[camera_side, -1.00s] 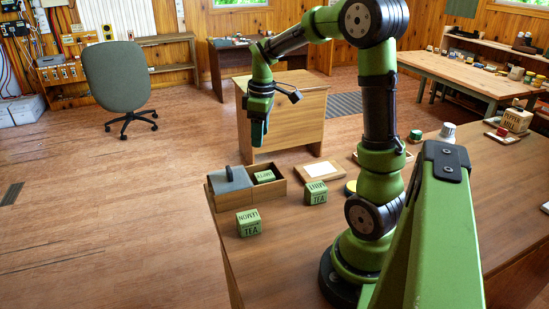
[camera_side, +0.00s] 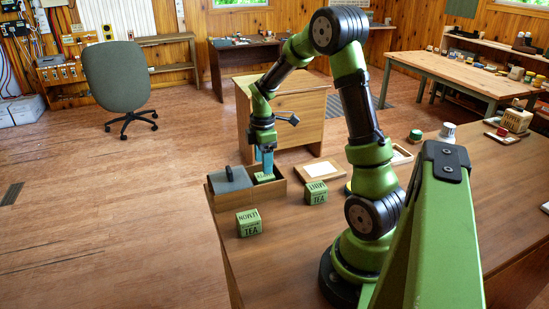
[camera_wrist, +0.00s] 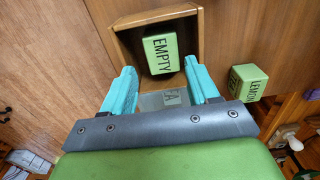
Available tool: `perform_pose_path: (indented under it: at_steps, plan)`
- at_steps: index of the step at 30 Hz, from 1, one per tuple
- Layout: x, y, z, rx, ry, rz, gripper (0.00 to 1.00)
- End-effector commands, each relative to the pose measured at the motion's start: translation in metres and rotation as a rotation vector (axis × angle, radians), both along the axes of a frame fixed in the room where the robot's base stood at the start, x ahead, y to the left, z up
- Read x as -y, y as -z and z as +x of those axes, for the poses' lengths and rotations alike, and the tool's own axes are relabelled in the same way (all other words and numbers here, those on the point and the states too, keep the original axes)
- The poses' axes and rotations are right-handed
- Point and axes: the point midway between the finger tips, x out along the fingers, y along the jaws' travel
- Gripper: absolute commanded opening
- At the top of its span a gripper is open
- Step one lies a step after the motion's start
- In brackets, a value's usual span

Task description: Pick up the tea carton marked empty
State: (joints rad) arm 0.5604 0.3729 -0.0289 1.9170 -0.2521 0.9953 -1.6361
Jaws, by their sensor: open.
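The green tea carton marked EMPTY (camera_wrist: 160,50) sits in the open compartment of a wooden box (camera_wrist: 117,22). In the side view the carton (camera_side: 265,177) shows partly below my fingers, inside the box (camera_side: 236,207). My gripper (camera_wrist: 160,66) is open, with its teal fingers apart on the left and right near the carton's lower edge in the wrist view. In the side view my gripper (camera_side: 265,160) points down just above the carton. I cannot tell whether the fingers touch it. A greyish face with letters shows between the fingers, partly hidden.
A grey lid (camera_side: 230,179) with a handle covers the box's left part. A carton marked LEMON (camera_side: 249,222) stands in front; another green tea carton (camera_side: 316,192) stands to the right. A framed wooden tray (camera_side: 319,170) lies behind. The table's left edge is close to the box.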

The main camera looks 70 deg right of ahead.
Motion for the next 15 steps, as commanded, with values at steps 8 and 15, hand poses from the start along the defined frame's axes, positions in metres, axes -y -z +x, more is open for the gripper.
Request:
perform_pose_path:
  at_steps: [8, 15]
  plan:
    - [-0.002, 0.024, -0.002, -0.003, 0.001, 0.004, 0.60]
    - [-0.002, 0.057, -0.004, -0.001, 0.001, 0.001, 0.60]
